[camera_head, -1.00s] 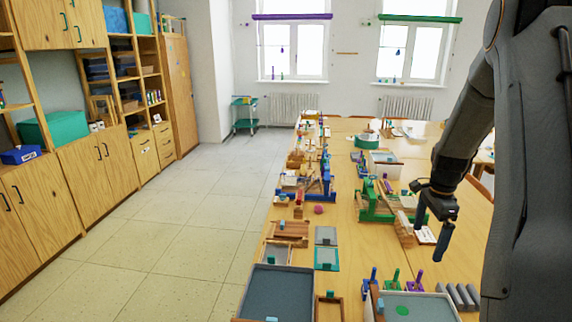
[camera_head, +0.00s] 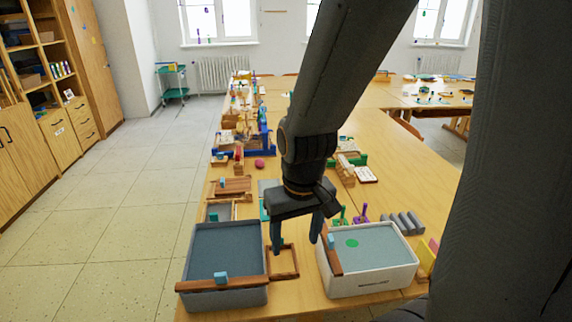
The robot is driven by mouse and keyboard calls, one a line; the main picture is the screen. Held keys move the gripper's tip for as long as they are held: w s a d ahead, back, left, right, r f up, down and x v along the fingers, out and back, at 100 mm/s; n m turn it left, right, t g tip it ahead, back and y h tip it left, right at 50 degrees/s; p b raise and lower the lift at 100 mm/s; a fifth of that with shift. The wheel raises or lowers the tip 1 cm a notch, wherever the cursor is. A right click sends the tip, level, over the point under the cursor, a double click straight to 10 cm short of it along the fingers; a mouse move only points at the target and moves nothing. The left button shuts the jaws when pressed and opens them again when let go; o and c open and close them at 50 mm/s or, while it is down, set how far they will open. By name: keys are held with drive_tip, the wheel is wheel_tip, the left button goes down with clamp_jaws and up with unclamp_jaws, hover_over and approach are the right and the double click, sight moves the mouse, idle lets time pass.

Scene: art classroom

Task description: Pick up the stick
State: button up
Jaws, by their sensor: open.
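Two brown wooden sticks show, and I cannot tell which one the task means. One stick (camera_head: 247,284) lies across the near end of a grey bin (camera_head: 190,246), with a small blue block (camera_head: 221,277) on it. The other stick (camera_head: 325,257) lies along the left side of a white bin (camera_head: 385,281), with a blue block (camera_head: 331,240) on it. My gripper (camera_head: 297,243) points down between the two bins, fingers apart and empty. It looks to be above a small wooden frame (camera_head: 285,268) and partly hides the table behind it.
The long wooden table (camera_head: 395,165) holds many craft items. Grey bars (camera_head: 402,223) and green and purple pegs (camera_head: 360,212) stand beyond the white bin. Wooden trays (camera_head: 232,187) lie beyond the grey bin. The floor (camera_head: 110,230) left of the table is clear.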

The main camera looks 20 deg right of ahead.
drive_tip(key=shift+w, duration=0.1)
drive_tip(key=c, duration=0.3)
drive_tip(key=w+d, duration=0.1)
drive_tip(key=w, duration=0.1)
drive_tip(key=w+d+n, duration=0.1)
drive_tip(key=w+d, duration=0.1)
drive_tip(key=w+d+f+n+b, duration=0.1)
drive_tip(key=w+d, duration=0.1)
drive_tip(key=shift+d, duration=0.1)
drive_tip(key=c, duration=0.3)
drive_tip(key=n+g+b, duration=0.1)
drive_tip(key=n+b, duration=0.2)
drive_tip(key=n, duration=0.6)
hover_over(366, 204)
wheel_tip(366, 204, down, 6)
drive_tip(key=shift+d+r, duration=0.15)
drive_tip(key=shift+r, duration=0.05)
drive_tip(key=shift+n, duration=0.3)
drive_tip(key=shift+f+p, duration=1.15)
drive_tip(key=shift+f, duration=2.8)
